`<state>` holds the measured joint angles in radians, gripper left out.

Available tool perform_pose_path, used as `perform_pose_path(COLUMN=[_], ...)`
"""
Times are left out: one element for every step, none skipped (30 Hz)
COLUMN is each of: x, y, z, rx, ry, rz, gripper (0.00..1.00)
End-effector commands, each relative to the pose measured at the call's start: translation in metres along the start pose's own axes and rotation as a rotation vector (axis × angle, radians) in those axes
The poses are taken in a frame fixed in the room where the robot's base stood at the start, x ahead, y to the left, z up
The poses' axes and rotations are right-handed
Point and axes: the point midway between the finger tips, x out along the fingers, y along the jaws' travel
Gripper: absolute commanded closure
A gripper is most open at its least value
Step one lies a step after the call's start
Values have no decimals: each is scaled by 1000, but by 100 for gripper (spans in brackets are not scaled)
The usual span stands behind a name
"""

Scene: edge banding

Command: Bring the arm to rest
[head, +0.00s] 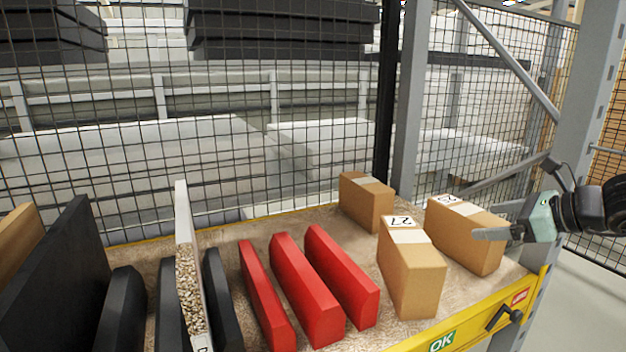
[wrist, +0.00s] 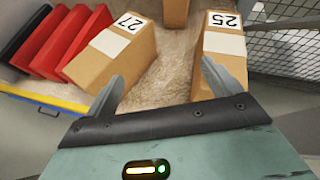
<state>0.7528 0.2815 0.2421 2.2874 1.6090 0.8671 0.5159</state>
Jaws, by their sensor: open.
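My gripper (head: 492,234) is at the right of the head view, open, above the right front part of the shelf and beside the box marked 25 (head: 474,243). In the wrist view my gripper (wrist: 162,82) has its two fingers spread with nothing held between them. The box marked 27 (wrist: 113,49) stands left of the fingers in that view, and the box marked 25 (wrist: 222,62) is behind the right finger. Whether a finger touches a box I cannot tell.
The shelf (head: 222,240) also holds another carton (head: 366,203), several red blocks (head: 306,290) and dark panels (head: 62,270). A grey rack post (head: 590,110) stands at the right. A mesh fence (head: 290,130) runs behind. The yellow front rail (head: 470,318) carries an OK label.

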Motion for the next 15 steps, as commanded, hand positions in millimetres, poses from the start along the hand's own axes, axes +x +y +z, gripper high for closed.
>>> perform_pose_path(x=[10, 16, 21, 23, 24, 24, 22, 19, 13, 8, 2, -6, -14, -21, -31], y=[35, 56, 84, 106, 128, 157, 178, 199, 225, 242, 259, 280, 293, 306, 320], z=[21, 28, 35, 41, 45, 50, 53, 55, 56, 57, 57, 56, 56, 54, 53], rx=[-116, -190, -294, -375, -462, -582, -679, -777, -909, -1010, -1111, -1248, -1352, -1456, -1597], ry=[23, 38, 58, 69, 80, 91, 98, 102, 103, 102, 99, 89, 80, 69, 48], rz=[104, 166, 249, 313, 379, 468, 536, 604, 691, 756, 818, 901, 960, 1018, 1092], gripper=[10, 10, 10, 10, 10, 10, 10, 10, 10, 10, 10, 10, 10, 10, 10])
